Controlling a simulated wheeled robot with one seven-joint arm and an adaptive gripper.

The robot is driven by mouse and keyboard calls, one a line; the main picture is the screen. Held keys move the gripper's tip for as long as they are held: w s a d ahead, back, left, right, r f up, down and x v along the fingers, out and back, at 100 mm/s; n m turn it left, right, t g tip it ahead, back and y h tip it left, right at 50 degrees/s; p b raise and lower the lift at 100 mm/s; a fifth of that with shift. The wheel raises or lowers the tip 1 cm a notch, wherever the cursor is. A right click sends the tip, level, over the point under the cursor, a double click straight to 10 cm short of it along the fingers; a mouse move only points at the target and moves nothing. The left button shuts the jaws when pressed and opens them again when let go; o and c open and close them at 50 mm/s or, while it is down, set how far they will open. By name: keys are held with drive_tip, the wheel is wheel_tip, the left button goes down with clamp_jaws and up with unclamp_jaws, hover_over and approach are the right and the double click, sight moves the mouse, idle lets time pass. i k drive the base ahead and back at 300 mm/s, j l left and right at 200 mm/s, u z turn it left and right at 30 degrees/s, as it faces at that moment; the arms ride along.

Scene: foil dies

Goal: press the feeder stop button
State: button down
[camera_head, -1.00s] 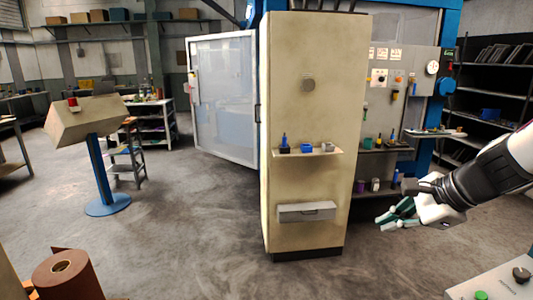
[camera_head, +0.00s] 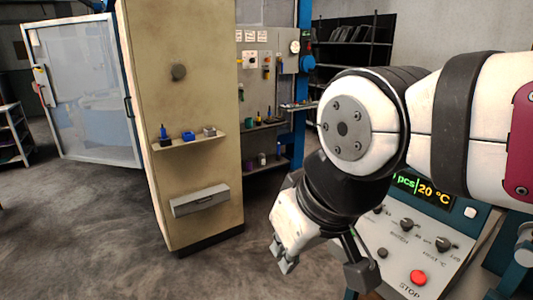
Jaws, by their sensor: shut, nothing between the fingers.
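A red button (camera_head: 418,277) sits on a pale sloping control panel (camera_head: 447,262) at the lower right, with the word STOP printed just below it. I cannot read any label that ties it to the feeder. My gripper (camera_head: 285,262) hangs left of the panel, pointing down, its fingers shut and empty. It is apart from the red button. My arm crosses the right half of the view and hides part of the panel and its display.
Black knobs (camera_head: 407,224) and a lit display (camera_head: 423,189) are on the same panel. A beige cabinet (camera_head: 182,100) with a small shelf (camera_head: 187,142) stands to the left. Floor (camera_head: 85,230) is open at the lower left.

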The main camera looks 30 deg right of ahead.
sight(418, 278)
drive_tip(key=k+j+z, duration=0.2)
drive_tip(key=k, duration=0.3)
drive_tip(key=j+z, duration=0.1)
drive_tip(key=z, duration=3.5)
drive_tip(key=i+l+u, duration=0.3)
drive_tip(key=l, duration=0.3)
drive_tip(key=i+l+u, duration=0.2)
drive_tip(key=l, duration=0.15)
drive_tip(key=i+l+u, duration=0.15)
drive_tip(key=l, duration=0.2)
drive_tip(key=l+u, duration=0.15)
drive_tip(key=l, duration=0.2)
drive_tip(key=i+l+u, duration=0.15)
drive_tip(key=l, duration=0.2)
